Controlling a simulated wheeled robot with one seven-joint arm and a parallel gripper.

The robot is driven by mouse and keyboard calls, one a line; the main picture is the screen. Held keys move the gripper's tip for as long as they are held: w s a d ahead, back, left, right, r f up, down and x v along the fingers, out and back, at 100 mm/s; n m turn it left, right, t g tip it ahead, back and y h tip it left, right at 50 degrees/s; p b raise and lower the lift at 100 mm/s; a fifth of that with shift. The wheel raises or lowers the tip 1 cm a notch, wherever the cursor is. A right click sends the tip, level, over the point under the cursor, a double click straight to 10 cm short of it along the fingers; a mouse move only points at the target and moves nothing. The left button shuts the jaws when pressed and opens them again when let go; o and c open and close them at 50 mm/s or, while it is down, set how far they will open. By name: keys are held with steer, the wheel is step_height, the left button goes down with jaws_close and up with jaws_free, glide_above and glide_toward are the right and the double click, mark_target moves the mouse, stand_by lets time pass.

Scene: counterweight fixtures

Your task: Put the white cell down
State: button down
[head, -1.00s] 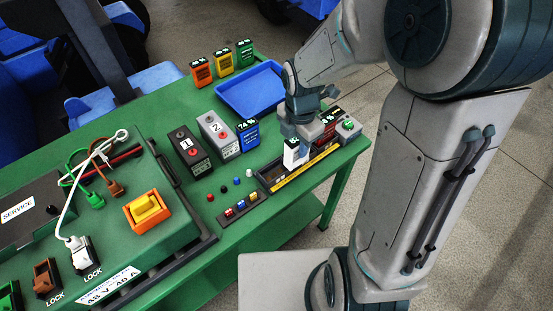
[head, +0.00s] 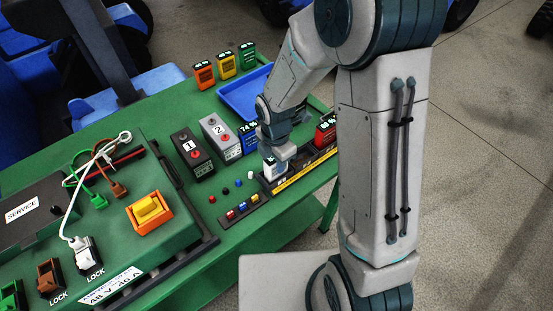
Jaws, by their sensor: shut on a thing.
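The white cell (head: 270,170) is held upright in my gripper (head: 276,160), which points down and is shut on it. The cell is at the left end of a dark rack (head: 262,182) with a yellow front strip (head: 305,173). I cannot tell whether its bottom touches the rack floor, since the rack's edge and my gripper hide part of it. A red cell (head: 325,132) with a lit display stands at the rack's right part, partly behind my arm.
A blue cell (head: 248,138), grey block 2 (head: 220,136) and black block 1 (head: 192,155) stand left of my gripper. A blue tray (head: 234,106) lies behind. Orange (head: 204,76), yellow (head: 226,67) and green (head: 248,56) cells stand at the back. A small fuse strip (head: 240,210) lies in front.

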steer(key=shift+f, duration=0.15)
steer(key=c, duration=1.1)
jaws_free()
step_height(320, 180, up, 12)
steer(key=shift+r, duration=0.2)
steer(key=s+d+r+m+t, duration=0.1)
steer(key=s+d+r+m, duration=0.3)
steer(key=m, duration=0.8)
steer(key=s+d+r+m+t, duration=0.2)
steer(key=s+d+r+m, duration=0.2)
steer(key=s+d+m, duration=0.4)
steer(key=shift+s+r+m, duration=0.25)
steer(key=shift+s+m, duration=0.1)
steer(key=shift+m, duration=2.05)
